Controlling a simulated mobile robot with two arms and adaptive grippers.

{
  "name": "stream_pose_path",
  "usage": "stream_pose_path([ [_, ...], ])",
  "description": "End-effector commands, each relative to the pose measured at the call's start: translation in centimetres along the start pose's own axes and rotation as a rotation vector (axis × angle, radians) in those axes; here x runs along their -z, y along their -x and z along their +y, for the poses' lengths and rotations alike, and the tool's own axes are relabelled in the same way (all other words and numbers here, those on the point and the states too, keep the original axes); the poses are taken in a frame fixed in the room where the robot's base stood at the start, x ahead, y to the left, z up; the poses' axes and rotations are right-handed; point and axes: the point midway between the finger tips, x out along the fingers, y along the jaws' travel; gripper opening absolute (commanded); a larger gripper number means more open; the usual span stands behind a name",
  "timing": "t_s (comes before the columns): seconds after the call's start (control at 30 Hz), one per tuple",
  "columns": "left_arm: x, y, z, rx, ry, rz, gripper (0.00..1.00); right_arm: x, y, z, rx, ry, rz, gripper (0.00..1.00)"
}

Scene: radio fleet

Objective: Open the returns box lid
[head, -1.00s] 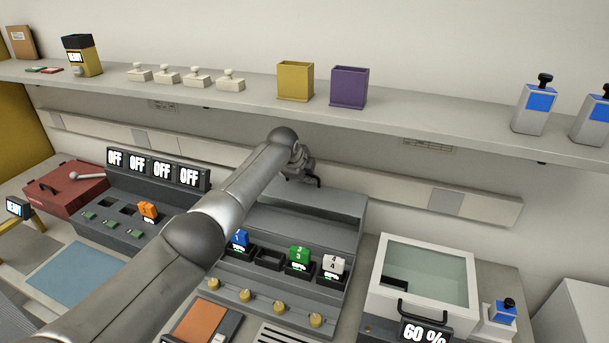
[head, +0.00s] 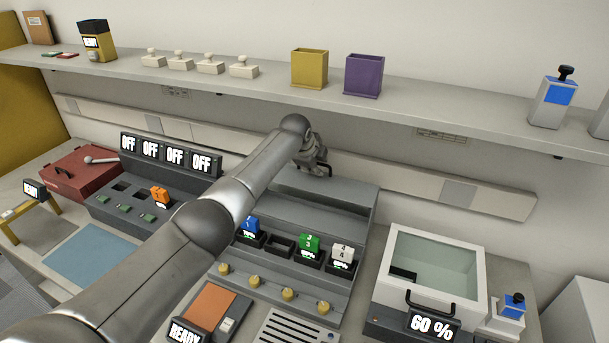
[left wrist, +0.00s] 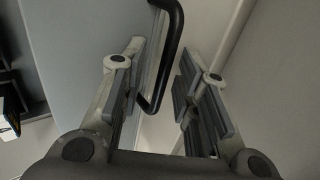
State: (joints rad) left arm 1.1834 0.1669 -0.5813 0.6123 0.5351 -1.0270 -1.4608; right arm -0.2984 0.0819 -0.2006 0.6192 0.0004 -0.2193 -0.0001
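My left gripper (head: 313,165) is over the back of the grey unit (head: 340,222), beside a black bar handle (head: 326,169). In the left wrist view the black handle (left wrist: 172,60) lies between the two spread fingers of the gripper (left wrist: 165,85), nearer the left finger. It joins a pale grey panel (left wrist: 85,30). The fingers do not appear closed on it. No label names the returns box, so I cannot tell for sure whether this panel is its lid. My right gripper is out of view.
The shelf (head: 440,112) runs above, with a yellow bin (head: 309,69) and a purple bin (head: 363,76). A clear-lidded box (head: 434,265) stands right. A red box (head: 80,172) is at left. Radios in blue, green and white sit in front of my arm.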

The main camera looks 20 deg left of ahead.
Motion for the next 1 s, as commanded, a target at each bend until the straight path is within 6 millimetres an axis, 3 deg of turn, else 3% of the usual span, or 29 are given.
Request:
stream_pose_path([
  [0.33, -0.1, 2.8, -0.1, 0.006, 0.001, -0.001, 0.3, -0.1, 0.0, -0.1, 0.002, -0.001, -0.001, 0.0],
  [1.0, -0.1, 6.5, 4.7, 0.005, 0.0, -0.001, 0.3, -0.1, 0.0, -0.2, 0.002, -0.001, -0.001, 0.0],
])
